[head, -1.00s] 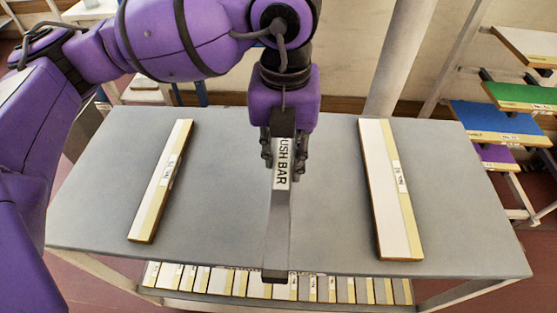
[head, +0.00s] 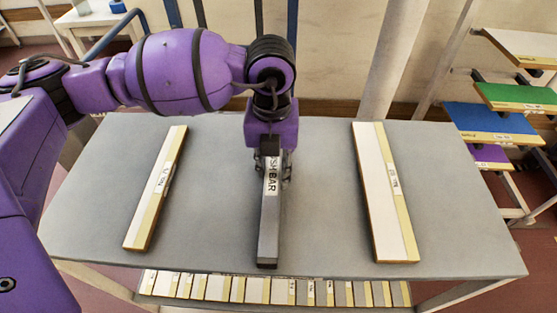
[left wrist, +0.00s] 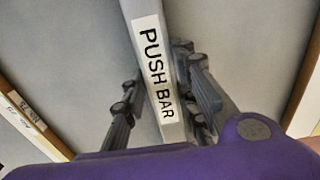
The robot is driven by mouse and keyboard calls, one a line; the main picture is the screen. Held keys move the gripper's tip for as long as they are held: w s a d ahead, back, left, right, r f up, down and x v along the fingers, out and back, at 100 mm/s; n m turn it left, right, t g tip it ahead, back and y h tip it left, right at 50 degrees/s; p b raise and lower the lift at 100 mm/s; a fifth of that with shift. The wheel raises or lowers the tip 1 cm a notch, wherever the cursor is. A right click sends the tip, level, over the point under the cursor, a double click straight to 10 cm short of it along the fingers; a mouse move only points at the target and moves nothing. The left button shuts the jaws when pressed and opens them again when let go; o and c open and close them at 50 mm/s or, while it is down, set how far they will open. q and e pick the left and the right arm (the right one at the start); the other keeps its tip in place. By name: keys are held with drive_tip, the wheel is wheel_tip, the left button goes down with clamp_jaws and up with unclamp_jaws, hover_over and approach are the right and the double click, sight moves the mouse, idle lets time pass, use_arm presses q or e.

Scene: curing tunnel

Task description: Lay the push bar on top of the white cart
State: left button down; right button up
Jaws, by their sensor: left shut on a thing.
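The push bar (head: 268,228) is a long grey bar with a white "PUSH BAR" label. It points toward me over the middle of the grey table. My left gripper (head: 271,174) is shut on the push bar near its far end. In the left wrist view the bar (left wrist: 157,70) runs between the fingers. I cannot tell whether the bar touches the tabletop. A white-topped stand with legs (head: 92,20) and a blue rail beside it is at the back left; I cannot tell whether it is the white cart. My right gripper is not in view.
The grey table (head: 320,200) carries a white-and-yellow board on the left (head: 155,190) and another on the right (head: 384,195). Several boards lie on a shelf below its front edge. A pole (head: 395,60) stands behind. A rack with coloured shelves (head: 495,120) is at the right.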

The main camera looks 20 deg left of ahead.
sight(273, 169)
use_arm(q)
drive_tip(key=shift+f, duration=0.2)
drive_tip(key=c, duration=1.4)
unclamp_jaws()
wheel_tip(273, 169, up, 12)
drive_tip(key=shift+r, duration=0.25)
